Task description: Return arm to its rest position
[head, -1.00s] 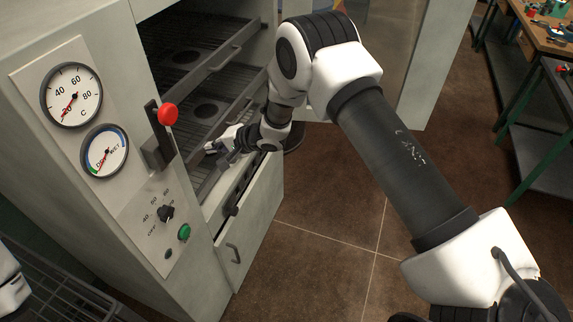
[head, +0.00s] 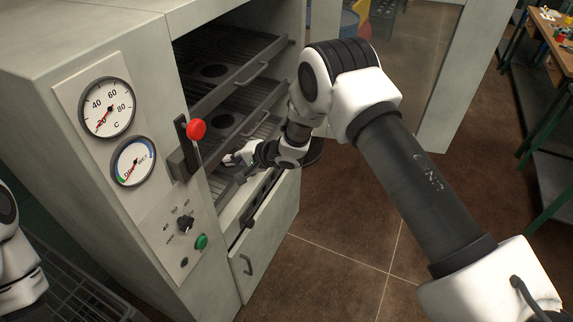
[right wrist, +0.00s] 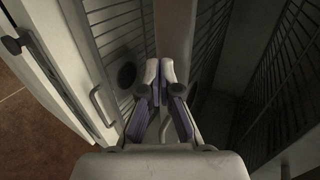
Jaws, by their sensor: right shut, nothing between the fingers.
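My right arm reaches from the lower right into the front of a grey cabinet (head: 65,45) in the head view. My right gripper (head: 230,160) is at the cabinet's open front, beside the wire shelves. In the right wrist view the gripper (right wrist: 159,72) has its two fingertips together, with nothing between them. A drawer handle (right wrist: 103,105) shows left of the fingers there. Part of my left arm shows at the left edge of the head view, but its gripper is out of the picture.
The cabinet holds several wire drawers with handles (head: 252,76). Its panel has two dials (head: 107,107), a red-knobbed lever (head: 196,129) and a green button (head: 201,242). A dark wire rack (head: 85,290) stands lower left. Open brown floor (head: 345,235) lies right of the cabinet.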

